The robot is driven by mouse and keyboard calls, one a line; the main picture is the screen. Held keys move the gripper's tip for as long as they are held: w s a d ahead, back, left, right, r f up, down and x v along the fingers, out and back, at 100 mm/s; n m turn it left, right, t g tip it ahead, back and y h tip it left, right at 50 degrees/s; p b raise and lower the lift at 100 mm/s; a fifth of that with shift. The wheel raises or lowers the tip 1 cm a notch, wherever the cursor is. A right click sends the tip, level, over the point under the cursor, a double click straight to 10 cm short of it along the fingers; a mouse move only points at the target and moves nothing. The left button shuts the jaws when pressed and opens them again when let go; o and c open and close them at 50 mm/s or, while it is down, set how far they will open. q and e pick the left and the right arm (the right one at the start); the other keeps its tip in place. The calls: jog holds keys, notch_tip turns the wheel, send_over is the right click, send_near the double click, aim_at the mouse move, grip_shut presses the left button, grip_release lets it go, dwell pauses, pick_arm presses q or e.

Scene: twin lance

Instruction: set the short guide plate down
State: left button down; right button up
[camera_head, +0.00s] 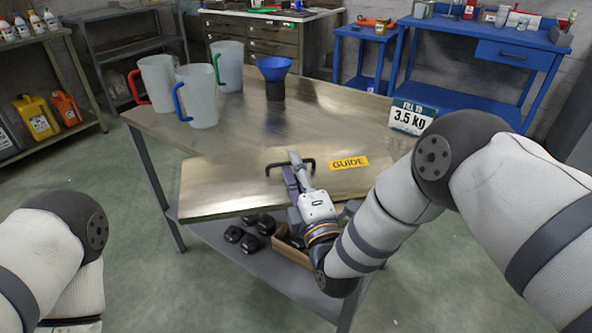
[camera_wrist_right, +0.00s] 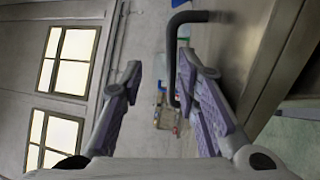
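The guide plate (camera_head: 230,184) is a flat tan metal panel with a black handle (camera_head: 275,167) and a yellow GUIDE label (camera_head: 348,163). It lies flat at the front of the metal table; its underside contact is hidden. My right gripper (camera_head: 294,160) is at the handle, above the plate. In the right wrist view, the black handle (camera_wrist_right: 173,62) stands between the spread fingers of the right gripper (camera_wrist_right: 168,82), nearer the right finger, with a gap to the left one. My left arm shows at the lower left, but its gripper is out of view.
On the table (camera_head: 330,110) stand several clear jugs (camera_head: 198,98) and a blue funnel (camera_head: 274,69) on a dark cup. A 3.5 kg sign (camera_head: 411,117) stands at the right. Black weights (camera_head: 249,242) and a cardboard box (camera_head: 289,250) sit on the lower shelf.

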jog(key=shift+f, duration=0.35)
jog(key=shift+s+f, duration=0.1)
jog(key=shift+f, duration=0.15)
jog(key=shift+s+f, duration=0.15)
jog(key=shift+s, duration=0.05)
jog(key=s+d+f+m+g+h+p, duration=0.1)
jog(key=s+d+f+m+g+h, duration=0.1)
jog(key=s+d+f+m+g, duration=0.6)
jog(key=s+d+f+m+g+h+p, duration=0.1)
jog(key=s+d+f+m+g, duration=0.15)
jog(key=s+f, duration=0.9)
pick_arm(q)
jog(key=shift+t, duration=0.7)
jog(key=w+r, duration=0.3)
jog(key=shift+w+r+p, duration=0.2)
jog(key=shift+p, duration=0.2)
pick_arm(e)
jog(key=s+d+m+g, duration=0.3)
jog(key=s+g, duration=0.1)
jog(key=s, duration=0.6)
jog(key=s+d+m+g+h, duration=0.1)
jog(key=s+d+m+g, duration=0.2)
jog(key=s, duration=0.7)
jog(key=s+d+m+g+h, duration=0.1)
jog(key=s+d+m+g, duration=0.2)
jog(key=s, duration=0.8)
jog(key=shift+d+m+g, duration=0.25)
jog(key=shift+m+g, duration=0.7)
jog(key=shift+m, duration=0.2)
